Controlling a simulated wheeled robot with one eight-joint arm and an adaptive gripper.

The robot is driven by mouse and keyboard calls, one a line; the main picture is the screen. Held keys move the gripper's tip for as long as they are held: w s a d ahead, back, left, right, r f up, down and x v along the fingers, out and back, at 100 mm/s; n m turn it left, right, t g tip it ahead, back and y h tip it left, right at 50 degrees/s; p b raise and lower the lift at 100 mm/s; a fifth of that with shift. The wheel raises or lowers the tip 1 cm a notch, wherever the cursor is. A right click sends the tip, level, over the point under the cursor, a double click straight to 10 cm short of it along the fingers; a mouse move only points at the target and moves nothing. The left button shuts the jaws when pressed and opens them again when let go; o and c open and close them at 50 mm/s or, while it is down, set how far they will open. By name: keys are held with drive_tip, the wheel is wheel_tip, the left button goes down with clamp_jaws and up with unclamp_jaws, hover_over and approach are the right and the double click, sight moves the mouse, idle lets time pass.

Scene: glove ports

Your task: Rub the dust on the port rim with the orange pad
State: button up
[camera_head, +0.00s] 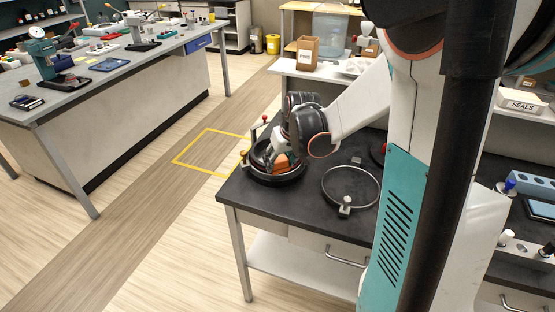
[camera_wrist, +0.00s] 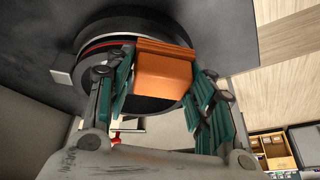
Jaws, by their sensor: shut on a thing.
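An orange pad (camera_wrist: 165,78) is held between the two fingers of my gripper (camera_wrist: 160,95), which is shut on it. In the head view the pad (camera_head: 281,162) shows as a small orange patch over the port. The round black port rim (camera_head: 276,181) stands on the dark bench top near its left corner, with small red-topped and orange-topped posts around it. In the wrist view the dark rim (camera_wrist: 110,27) lies just behind the pad, with a red line along it. I cannot tell whether pad and rim touch. No dust can be made out; my gripper and the pad hide part of the rim.
A thin metal ring clamp (camera_head: 350,187) lies on the bench (camera_head: 308,205) right of the port. A cardboard box (camera_head: 307,53) and a box marked SEALS (camera_head: 522,102) stand behind. A blue rack (camera_head: 530,184) is at right. The floor left of the bench is clear.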

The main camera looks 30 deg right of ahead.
drive_tip(key=shift+s+d, duration=0.1)
drive_tip(key=shift+s, duration=0.05)
wheel_tip(320, 180, up, 2)
drive_tip(key=shift+d+p, duration=0.1)
drive_tip(key=shift+p, duration=0.75)
drive_tip(key=shift+r+p, duration=1.35)
drive_tip(key=shift+r, duration=0.6)
drive_tip(key=shift+r+p, duration=1.15)
drive_tip(key=shift+r, duration=0.4)
drive_tip(key=shift+f, duration=0.1)
